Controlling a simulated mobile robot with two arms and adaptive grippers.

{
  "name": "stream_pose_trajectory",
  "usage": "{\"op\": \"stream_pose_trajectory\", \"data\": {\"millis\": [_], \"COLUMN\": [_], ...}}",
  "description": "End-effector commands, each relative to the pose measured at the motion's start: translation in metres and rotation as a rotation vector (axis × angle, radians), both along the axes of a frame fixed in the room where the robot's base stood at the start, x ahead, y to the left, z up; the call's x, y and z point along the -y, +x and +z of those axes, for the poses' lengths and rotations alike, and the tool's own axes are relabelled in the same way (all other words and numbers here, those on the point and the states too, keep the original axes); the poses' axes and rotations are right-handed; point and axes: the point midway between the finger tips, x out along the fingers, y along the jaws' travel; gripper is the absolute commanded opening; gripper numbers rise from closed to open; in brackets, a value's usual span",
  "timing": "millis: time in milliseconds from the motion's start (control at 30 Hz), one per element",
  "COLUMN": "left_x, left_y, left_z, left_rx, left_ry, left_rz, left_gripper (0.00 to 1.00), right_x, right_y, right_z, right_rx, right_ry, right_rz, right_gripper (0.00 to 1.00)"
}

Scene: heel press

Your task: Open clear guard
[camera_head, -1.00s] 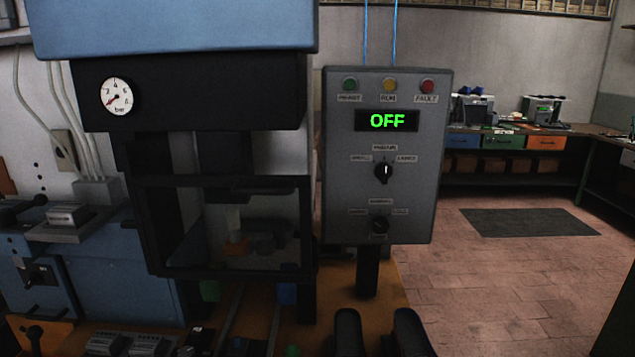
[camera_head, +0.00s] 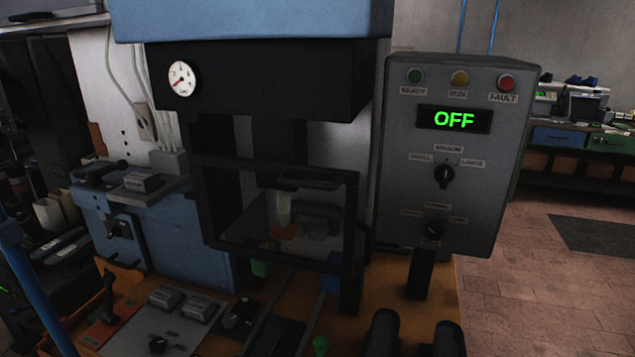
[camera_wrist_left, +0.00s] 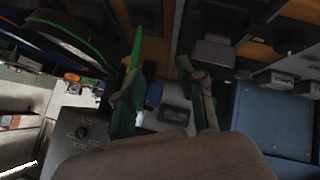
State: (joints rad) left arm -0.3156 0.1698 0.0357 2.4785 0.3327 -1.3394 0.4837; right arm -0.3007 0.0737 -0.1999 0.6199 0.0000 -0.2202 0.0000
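The clear guard (camera_head: 240,235) is a see-through panel in a black frame on the front of the press, below the dark press head (camera_head: 265,85). It looks shut over the work space. An orange part and grey tooling show through it. A dark bar runs near its top edge; I cannot tell whether it is a handle. My left gripper (camera_wrist_left: 163,78) shows in the left wrist view with its two fingers apart and nothing between them. It is not in the head view, and I cannot make out the guard in the wrist view. My right gripper is in neither view.
A grey control box (camera_head: 465,195) reading OFF stands right of the guard. A blue machine (camera_head: 180,235) is to the left. Levers and small grey boxes (camera_head: 180,298) lie on the orange bench in front. Two dark rounded shapes (camera_head: 383,332) rise at the bottom.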

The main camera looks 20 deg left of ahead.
Motion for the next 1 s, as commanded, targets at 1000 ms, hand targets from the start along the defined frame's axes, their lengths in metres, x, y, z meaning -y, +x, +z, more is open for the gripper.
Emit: {"op": "stream_pose_trajectory", "data": {"millis": [1000], "left_x": [0.014], "left_y": [0.144], "left_z": [0.307], "left_rx": [0.485], "left_ry": [-1.115], "left_rz": [0.142], "left_gripper": [0.39], "right_x": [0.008], "right_y": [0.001], "right_z": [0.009], "right_rx": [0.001], "right_ry": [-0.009], "right_rz": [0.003], "right_gripper": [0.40]}}
